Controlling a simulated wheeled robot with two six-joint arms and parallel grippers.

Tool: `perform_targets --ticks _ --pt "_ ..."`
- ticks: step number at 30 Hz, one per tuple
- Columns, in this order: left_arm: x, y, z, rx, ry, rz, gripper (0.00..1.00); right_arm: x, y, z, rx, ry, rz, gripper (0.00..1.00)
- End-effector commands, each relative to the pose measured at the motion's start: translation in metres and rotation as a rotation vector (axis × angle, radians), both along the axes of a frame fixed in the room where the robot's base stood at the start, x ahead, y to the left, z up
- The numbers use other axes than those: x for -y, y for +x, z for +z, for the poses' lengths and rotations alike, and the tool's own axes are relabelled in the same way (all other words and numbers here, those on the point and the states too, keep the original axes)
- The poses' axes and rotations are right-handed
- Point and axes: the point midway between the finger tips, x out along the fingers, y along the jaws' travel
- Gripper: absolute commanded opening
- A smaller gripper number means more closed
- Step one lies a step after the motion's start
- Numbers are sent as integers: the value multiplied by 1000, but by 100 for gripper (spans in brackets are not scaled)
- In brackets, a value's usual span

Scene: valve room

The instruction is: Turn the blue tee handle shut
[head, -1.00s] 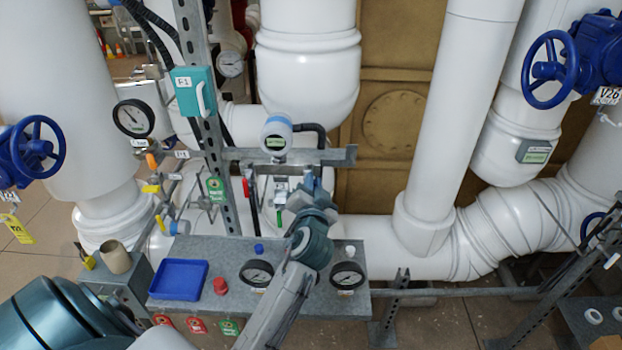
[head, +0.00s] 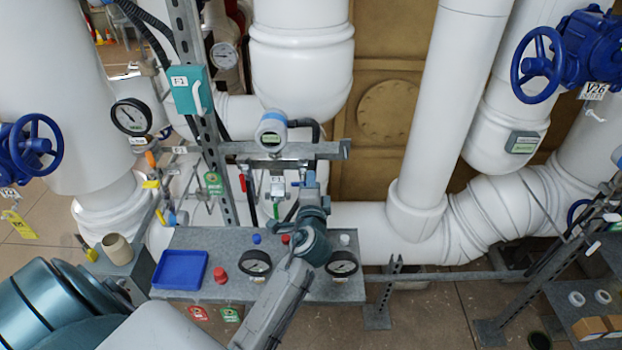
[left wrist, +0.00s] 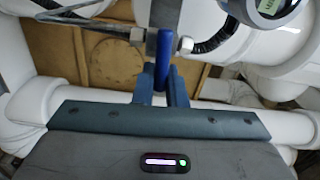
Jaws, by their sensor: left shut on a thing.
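The blue tee handle (left wrist: 163,58) shows in the left wrist view as an upright blue bar, end towards me, in front of a metal pipe fitting. My left gripper (left wrist: 164,84) is shut on it, with one finger on each side. In the head view my left gripper (head: 311,186) is beyond the grey shelf, below the horizontal metal rail. There the gripper and wrist largely hide the handle. My right gripper is not in view.
The grey shelf (head: 215,236) carries a blue tray (head: 180,270), coloured caps and two round gauges under my arm. Thick white pipes stand behind and on both sides.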

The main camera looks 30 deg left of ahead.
Motion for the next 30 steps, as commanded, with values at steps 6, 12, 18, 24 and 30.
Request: perform_targets --ticks 6,12,18,24,30 --pt "0 0 -2 -35 56 0 0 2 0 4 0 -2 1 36" --pt "0 0 -3 -45 72 0 0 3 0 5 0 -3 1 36" --pt "0 0 -3 -46 74 0 0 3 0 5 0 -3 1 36" --pt "0 0 -3 -46 74 0 23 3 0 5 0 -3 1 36" --pt "0 0 -2 -45 72 0 33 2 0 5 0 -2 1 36"
